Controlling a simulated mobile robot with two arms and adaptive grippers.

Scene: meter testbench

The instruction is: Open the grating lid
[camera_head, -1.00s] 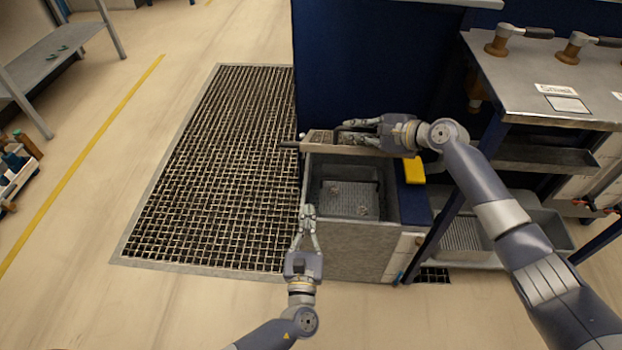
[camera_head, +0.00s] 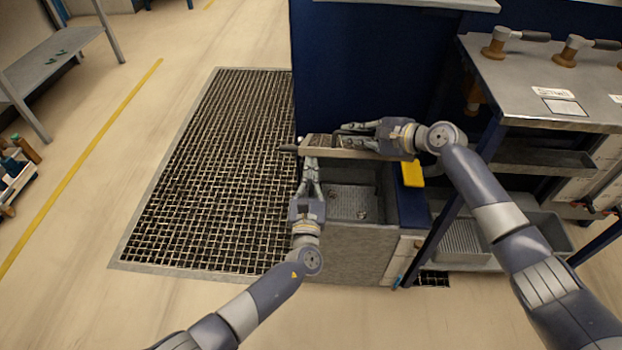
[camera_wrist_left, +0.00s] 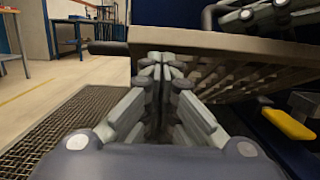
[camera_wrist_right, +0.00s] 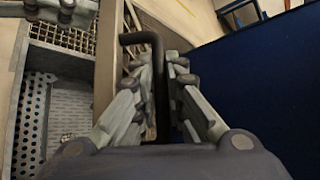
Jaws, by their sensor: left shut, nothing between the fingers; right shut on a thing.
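The grating lid (camera_head: 352,153) is raised off the grey basin unit (camera_head: 345,250), and its front edge and underside grid (camera_wrist_left: 255,75) face my left gripper. My right gripper (camera_head: 345,131) is shut on the lid's dark bar handle (camera_wrist_right: 150,48), which runs between its fingers in the right wrist view. My left gripper (camera_head: 311,162) is shut and empty at the lid's left part. In the left wrist view its fingertips (camera_wrist_left: 163,68) are close below the lid's edge; I cannot tell whether they touch it. The open basin shows a perforated tray (camera_head: 350,203) inside.
A blue panel (camera_head: 370,65) stands behind the lid. A yellow block (camera_head: 413,173) sits right of the basin. A metal bench (camera_head: 540,85) with handled tools stands at the right.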

